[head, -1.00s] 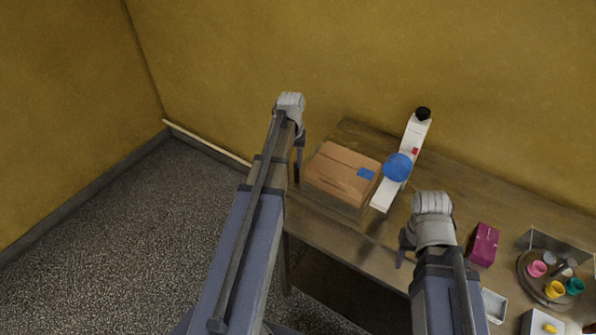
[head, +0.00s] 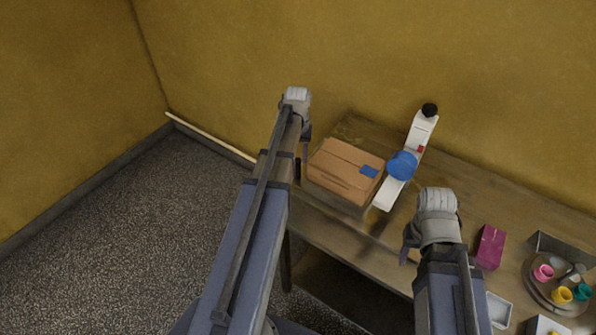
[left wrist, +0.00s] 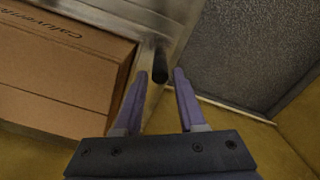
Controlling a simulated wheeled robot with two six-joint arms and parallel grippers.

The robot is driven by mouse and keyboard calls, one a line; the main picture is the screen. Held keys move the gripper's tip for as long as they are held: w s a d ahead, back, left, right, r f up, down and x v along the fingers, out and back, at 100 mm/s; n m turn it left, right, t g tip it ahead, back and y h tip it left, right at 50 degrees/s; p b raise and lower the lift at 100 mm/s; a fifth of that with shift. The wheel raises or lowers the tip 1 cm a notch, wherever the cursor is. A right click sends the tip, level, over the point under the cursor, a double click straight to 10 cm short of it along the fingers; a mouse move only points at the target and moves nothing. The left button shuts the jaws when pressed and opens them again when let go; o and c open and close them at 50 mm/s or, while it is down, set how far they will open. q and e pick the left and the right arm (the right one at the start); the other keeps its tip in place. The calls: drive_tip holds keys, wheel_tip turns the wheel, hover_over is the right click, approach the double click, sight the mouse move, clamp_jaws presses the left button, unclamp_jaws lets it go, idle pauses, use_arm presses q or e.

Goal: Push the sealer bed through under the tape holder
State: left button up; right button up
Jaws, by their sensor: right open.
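A brown cardboard box (head: 345,170) with a blue patch lies on the low sealer bed (head: 337,202), which is mostly hidden under it. Just right of the box stands the tape holder (head: 392,192), a white bar with a blue roll and black knob. My left gripper (head: 304,158) points down at the box's left side. In the left wrist view its fingers (left wrist: 157,76) are open, with a dark upright peg (left wrist: 160,62) in line with the gap between the tips; I cannot tell if they touch. The box (left wrist: 60,70) is left of them. My right gripper (head: 408,250) is open and empty, right of the holder.
A magenta box (head: 490,246) and a round tray (head: 540,292) with small coloured cups are at the right on the wooden table (head: 470,195). A small white tray (head: 498,309) is near the front edge. The yellow wall (head: 300,50) closes off the back.

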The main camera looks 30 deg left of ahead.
sight(298, 169)
use_arm(q)
wheel_tip(298, 169, down, 6)
drive_tip(key=b, duration=0.5)
drive_tip(key=shift+f+b, duration=0.2)
drive_tip(key=shift+b, duration=0.1)
use_arm(e)
wheel_tip(298, 169, down, 6)
drive_tip(key=shift+f, duration=0.2)
drive_tip(key=shift+r, duration=0.1)
use_arm(q)
clamp_jaws()
idle(0.4)
